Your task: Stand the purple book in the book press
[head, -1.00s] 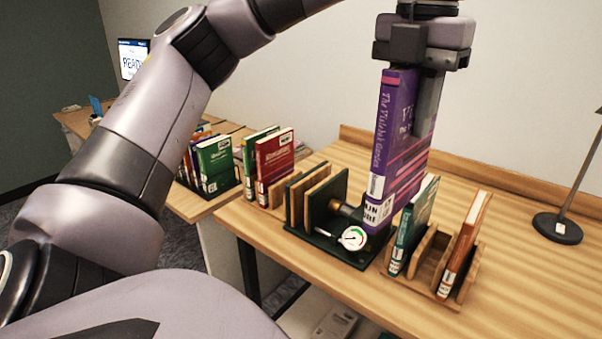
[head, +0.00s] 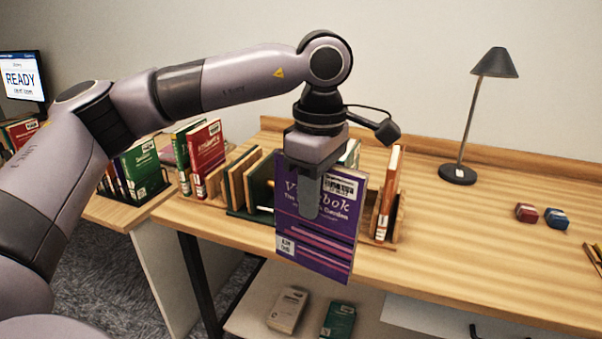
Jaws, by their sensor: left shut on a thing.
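The purple book (head: 318,238) hangs upright in my left gripper (head: 308,205), its front cover turned toward me. The gripper is shut on the book's upper part, one finger lying over the cover. The book is in front of the book press (head: 248,212), a dark green base and plate with wooden boards, and hides much of it, including the gauge. Whether the book touches the table edge cannot be told. My right gripper is not in view.
A wooden rack (head: 396,225) with an orange-brown book (head: 388,194) stands right of the purple book. Red and green books (head: 206,158) stand on the left. A lamp (head: 458,172) and small red and blue items (head: 525,213) lie right. The table's middle right is clear.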

